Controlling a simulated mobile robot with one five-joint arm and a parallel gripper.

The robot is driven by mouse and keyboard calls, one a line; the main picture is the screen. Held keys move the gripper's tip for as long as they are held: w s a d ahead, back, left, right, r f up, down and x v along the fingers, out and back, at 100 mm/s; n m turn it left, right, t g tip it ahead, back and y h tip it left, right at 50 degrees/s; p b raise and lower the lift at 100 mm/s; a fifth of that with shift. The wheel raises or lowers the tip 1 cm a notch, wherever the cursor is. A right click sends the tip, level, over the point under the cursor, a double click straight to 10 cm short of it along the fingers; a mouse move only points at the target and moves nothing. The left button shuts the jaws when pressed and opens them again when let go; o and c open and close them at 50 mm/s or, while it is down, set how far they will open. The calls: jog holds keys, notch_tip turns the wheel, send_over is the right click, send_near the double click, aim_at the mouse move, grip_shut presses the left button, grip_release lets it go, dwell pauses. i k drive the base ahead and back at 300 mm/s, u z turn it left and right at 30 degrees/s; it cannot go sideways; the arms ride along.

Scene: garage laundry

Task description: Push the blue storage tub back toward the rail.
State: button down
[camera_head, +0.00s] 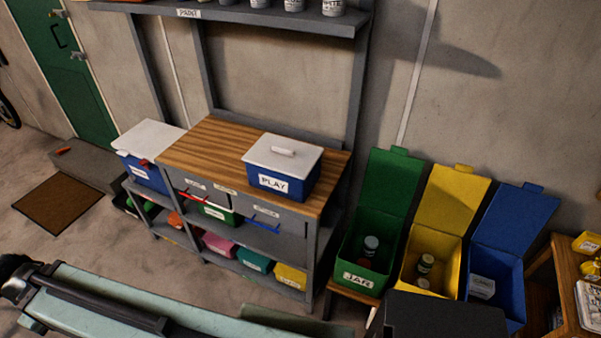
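A blue storage tub (294,186) with a white lid and a label reading PLAY stands upright on the wooden top (206,152) of a grey workbench, toward its right end. A raised grey rail (235,125) runs along the back edge of the top, partly hidden behind the tub. I cannot tell whether the tub touches it. A pale green link of my arm crosses the lower left of the view. My gripper is not seen, and nothing of mine touches the tub.
Another blue box (142,173) with a white lid stands left of the workbench top. Open green (374,240), yellow (440,245) and blue (505,260) bins stand to the right. A paint shelf (235,14) hangs above. The wooden top left of the tub is clear.

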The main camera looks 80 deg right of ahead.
aim_at(297, 190)
jog(key=z, duration=1.95)
jog(key=k, duration=0.2)
jog(key=z, duration=0.4)
